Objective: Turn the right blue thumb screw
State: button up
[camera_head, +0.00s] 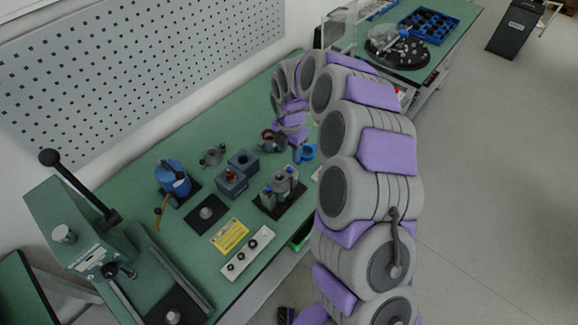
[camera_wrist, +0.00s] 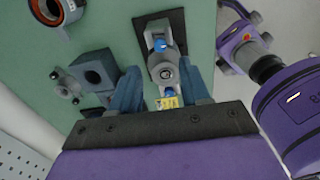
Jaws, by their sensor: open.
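The fixture (camera_head: 281,185) is a grey clamp-like part on a black plate (camera_head: 264,207), near the bench's front edge. In the wrist view the fixture (camera_wrist: 163,68) carries two blue screws. The far blue thumb screw (camera_wrist: 160,45) is beyond my fingertips and matches the right one in the head view (camera_head: 292,172). The other blue screw (camera_wrist: 168,91) lies lower, between the fingers, by a yellow patch. My gripper (camera_wrist: 158,76) is open, its two blue-grey fingers on either side of the fixture in the picture. Contact cannot be told. In the head view the gripper is small and unclear.
A blue-grey block with a hole (camera_wrist: 95,70) stands left of my fingers; it also shows in the head view (camera_head: 243,161). A ring-shaped part (camera_wrist: 57,10) lies beyond it. A yellow card (camera_head: 229,235) and white strip (camera_head: 247,252) lie near the front. A green press (camera_head: 110,255) stands left.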

aim_at(289, 168)
notch_tip(289, 168, down, 8)
jog(key=shift+f+b, duration=0.1)
jog(key=shift+b, duration=0.25)
jog(key=shift+c, duration=0.3)
grip_shut()
